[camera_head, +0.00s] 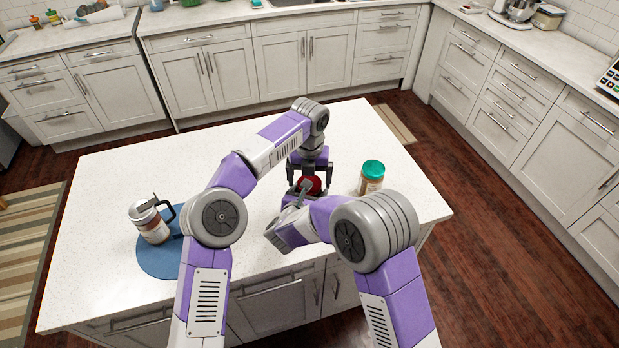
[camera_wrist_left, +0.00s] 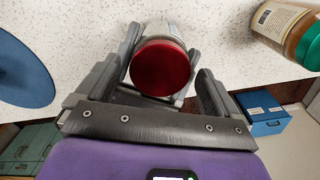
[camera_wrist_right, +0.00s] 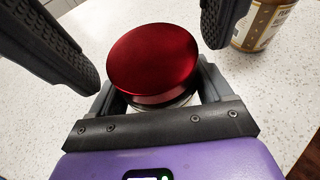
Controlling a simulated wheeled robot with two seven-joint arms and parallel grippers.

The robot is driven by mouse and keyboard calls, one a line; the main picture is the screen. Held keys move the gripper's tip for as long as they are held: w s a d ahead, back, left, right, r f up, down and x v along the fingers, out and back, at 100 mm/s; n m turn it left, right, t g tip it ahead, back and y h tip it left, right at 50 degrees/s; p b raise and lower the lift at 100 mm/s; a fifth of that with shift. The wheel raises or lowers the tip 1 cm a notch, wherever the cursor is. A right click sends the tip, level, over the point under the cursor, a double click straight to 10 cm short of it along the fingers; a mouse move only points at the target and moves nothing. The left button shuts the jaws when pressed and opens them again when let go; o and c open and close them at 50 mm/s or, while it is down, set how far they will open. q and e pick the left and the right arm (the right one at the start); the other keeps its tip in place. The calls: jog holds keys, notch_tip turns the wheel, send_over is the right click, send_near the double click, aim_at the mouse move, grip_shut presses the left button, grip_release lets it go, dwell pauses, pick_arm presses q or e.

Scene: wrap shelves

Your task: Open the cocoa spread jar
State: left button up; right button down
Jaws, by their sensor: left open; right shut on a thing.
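A jar with a glossy red lid (camera_head: 312,184) is near the middle of the island; its body is mostly hidden. The lid fills the middle of the right wrist view (camera_wrist_right: 153,58) and also shows in the left wrist view (camera_wrist_left: 161,68). My right gripper (camera_head: 298,193) is shut on the jar from the near side, below the lid. My left gripper (camera_head: 310,176) points down from above, open, with its fingers on either side of the lid. In the right wrist view its dark fingers show apart from the lid. The lid sits on the jar.
A jar with a green lid (camera_head: 373,168) stands just right of the grippers. A container with a black handle (camera_head: 152,224) stands on a round blue mat (camera_head: 160,262) at the left. The white island top (camera_head: 130,175) is otherwise clear.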

pick_arm(q)
jog(key=shift+c, duration=0.3)
jog(key=c, duration=1)
jog(key=n, duration=0.3)
jog(key=o, duration=1.1)
jog(key=shift+o, duration=0.2)
